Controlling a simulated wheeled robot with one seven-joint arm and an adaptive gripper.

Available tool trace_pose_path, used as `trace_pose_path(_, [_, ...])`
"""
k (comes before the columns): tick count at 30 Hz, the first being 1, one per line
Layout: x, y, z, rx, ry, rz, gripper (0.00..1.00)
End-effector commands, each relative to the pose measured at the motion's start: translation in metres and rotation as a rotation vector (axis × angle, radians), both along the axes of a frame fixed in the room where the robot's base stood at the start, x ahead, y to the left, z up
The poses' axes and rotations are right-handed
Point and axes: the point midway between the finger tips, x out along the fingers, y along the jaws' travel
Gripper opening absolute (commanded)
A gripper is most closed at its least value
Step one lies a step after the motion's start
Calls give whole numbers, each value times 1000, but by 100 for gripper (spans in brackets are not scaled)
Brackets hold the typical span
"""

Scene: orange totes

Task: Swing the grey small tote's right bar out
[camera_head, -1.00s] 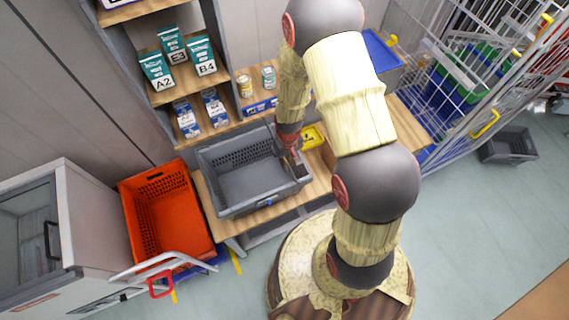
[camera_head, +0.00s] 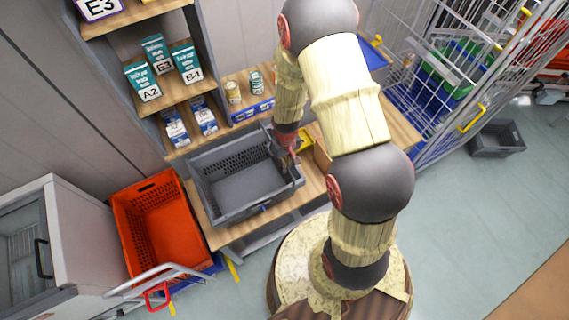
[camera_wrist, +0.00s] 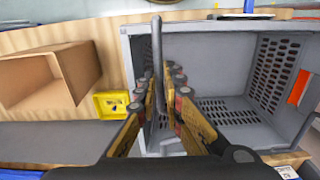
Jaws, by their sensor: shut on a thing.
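The grey small tote (camera_head: 222,216) stands open and empty on the wooden bench. It fills the right half of the wrist view (camera_wrist: 200,27), seen from its right end. Its right bar is a thin dark grey bar (camera_wrist: 157,48) standing upright in the wrist picture, between the fingers and in front of the tote's opening. My gripper (camera_wrist: 161,97) is shut on this bar. In the head view my gripper (camera_head: 287,152) is at the tote's right end, and the fingers partly hide the bar. The bar's lower end is hidden by the fingers.
An orange tote (camera_head: 128,215) stands left of the bench. An open cardboard box (camera_wrist: 85,75) and a yellow bin (camera_wrist: 110,104) sit beside the tote. Shelves with boxes rise behind. A wire cage trolley (camera_head: 420,150) stands right, with another grey tote (camera_head: 497,138) on the floor.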

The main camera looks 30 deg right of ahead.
Motion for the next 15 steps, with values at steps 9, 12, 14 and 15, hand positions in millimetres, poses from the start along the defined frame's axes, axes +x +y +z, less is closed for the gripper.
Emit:
trace_pose_path(9, [-1, -17, -7, 0, 1, -1, 4])
trace_pose_path(12, [-1, -17, -7, 0, 1, 0, 4])
trace_pose_path(14, [-1, -17, -7, 0, 1, 0, 4])
trace_pose_path(15, [-1, -17, -7, 0, 1, 0, 4])
